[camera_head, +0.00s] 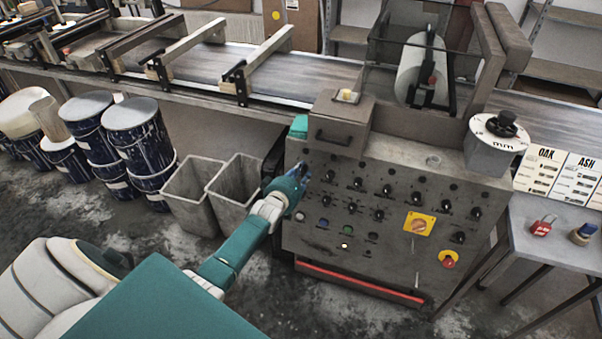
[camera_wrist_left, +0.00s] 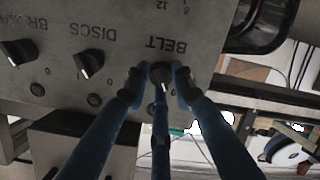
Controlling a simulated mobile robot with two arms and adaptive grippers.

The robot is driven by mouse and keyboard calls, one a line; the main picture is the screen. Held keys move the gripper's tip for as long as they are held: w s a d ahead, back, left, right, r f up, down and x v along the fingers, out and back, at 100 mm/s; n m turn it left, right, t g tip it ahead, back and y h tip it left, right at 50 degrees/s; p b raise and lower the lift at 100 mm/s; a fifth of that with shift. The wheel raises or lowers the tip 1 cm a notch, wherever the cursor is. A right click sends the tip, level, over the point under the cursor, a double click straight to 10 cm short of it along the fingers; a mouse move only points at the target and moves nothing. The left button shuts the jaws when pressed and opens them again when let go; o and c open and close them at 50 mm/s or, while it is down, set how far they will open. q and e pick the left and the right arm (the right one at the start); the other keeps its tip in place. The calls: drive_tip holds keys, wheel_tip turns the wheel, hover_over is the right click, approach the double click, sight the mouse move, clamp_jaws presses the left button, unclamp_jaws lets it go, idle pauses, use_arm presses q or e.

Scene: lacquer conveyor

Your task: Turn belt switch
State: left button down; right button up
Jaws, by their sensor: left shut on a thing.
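The grey control panel (camera_head: 330,265) stands in the middle of the head view, beside the conveyor. My left gripper (camera_head: 301,172) is at its upper left corner. In the left wrist view its blue fingers (camera_wrist_left: 160,75) are shut around the small dark belt switch (camera_wrist_left: 161,72), just by the upside-down BELT lettering. Most of the switch is hidden between the fingertips. The DISCS switch (camera_wrist_left: 88,63) and the switch (camera_wrist_left: 17,51) at the far left of that view are free of the fingers. My right gripper is not in view.
A yellow rotary switch (camera_head: 420,224) and a red-and-yellow stop button (camera_head: 449,260) sit lower right on the panel. Grey bins (camera_head: 196,190) and blue drums (camera_head: 138,130) stand at left. A side table (camera_head: 555,243) with a red padlock (camera_head: 541,227) is at right.

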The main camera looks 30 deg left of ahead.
use_arm(q)
drive_tip(key=shift+s+d+f+m, duration=0.15)
drive_tip(key=shift+f+m, duration=0.2)
drive_tip(key=shift+m, duration=0.05)
drive_tip(key=shift+f+m, duration=0.15)
drive_tip(key=shift+m, duration=0.65)
drive_tip(key=shift+f+m+y+b, duration=0.1)
drive_tip(key=shift+m+y+b, duration=0.35)
drive_tip(key=shift+m, duration=0.75)
drive_tip(key=shift+s+f+m+y+b, duration=0.1)
drive_tip(key=shift+m+y+b, duration=0.25)
drive_tip(key=shift+m+b, duration=1.75)
drive_tip(key=shift+m+p, duration=0.8)
drive_tip(key=shift+m, duration=0.1)
drive_tip(key=c, duration=1.5)
unclamp_jaws()
drive_tip(key=shift+r, duration=0.25)
